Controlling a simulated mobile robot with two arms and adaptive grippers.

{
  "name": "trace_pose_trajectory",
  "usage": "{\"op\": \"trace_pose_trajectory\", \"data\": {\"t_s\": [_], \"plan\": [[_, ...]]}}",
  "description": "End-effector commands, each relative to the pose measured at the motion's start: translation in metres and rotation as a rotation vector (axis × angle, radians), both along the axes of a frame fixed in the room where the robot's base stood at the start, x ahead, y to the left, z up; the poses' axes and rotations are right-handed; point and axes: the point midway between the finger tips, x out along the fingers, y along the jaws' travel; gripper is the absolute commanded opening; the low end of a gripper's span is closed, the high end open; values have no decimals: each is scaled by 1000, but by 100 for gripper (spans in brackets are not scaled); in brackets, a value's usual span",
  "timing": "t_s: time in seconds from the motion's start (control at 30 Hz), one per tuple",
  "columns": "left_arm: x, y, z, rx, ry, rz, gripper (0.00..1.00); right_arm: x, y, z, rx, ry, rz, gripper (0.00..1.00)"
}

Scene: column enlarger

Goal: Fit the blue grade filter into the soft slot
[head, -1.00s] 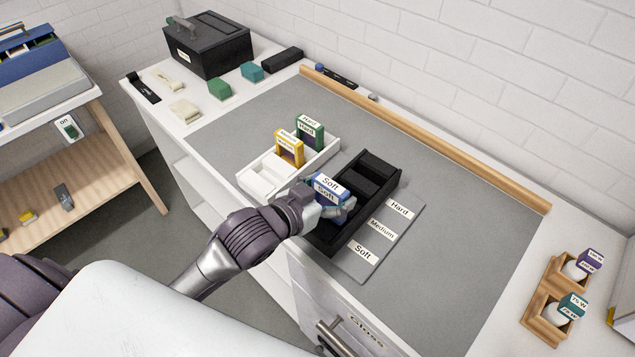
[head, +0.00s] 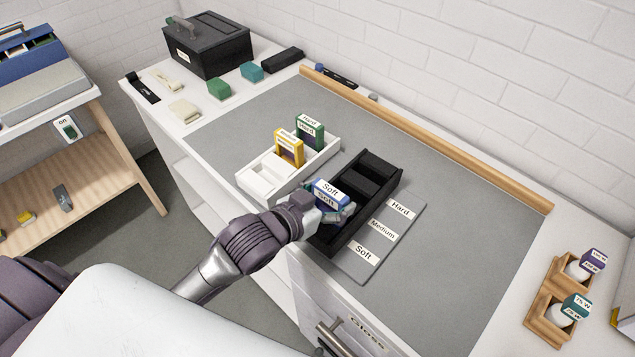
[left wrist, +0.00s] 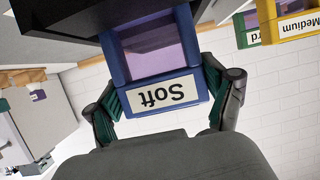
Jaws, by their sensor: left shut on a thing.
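The blue grade filter (head: 328,189), labelled Soft, is in my left gripper (head: 332,207), which is shut on it. It stands upright over the near compartment of the black holder (head: 365,218), beside the Soft end of the label plate (head: 350,266). My fingers and the filter hide that slot, so I cannot tell how deep the filter sits. In the left wrist view the blue filter (left wrist: 155,95) shows its Soft label upside down between the fingers, with black material above it. The holder's middle and far compartments look empty. My right gripper is not in view.
A white tray (head: 312,170) left of the holder bears a yellow Medium filter (head: 289,148) and a green Hard filter (head: 309,132). A wooden rail (head: 430,138) runs along the back. A wooden bulb stand (head: 546,315) is at right. The grey mat between is clear.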

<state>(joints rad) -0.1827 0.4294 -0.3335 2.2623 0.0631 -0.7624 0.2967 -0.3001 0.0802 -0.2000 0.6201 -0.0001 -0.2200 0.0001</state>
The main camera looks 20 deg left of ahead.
Motion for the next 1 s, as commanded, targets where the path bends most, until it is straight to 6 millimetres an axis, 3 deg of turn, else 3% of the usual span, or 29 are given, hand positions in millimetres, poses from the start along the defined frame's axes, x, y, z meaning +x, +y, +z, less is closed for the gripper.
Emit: {"op": "trace_pose_trajectory", "data": {"t_s": [1.0], "plan": [[0, 0, -21, 0, 0, 0, 45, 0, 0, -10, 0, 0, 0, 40]]}}
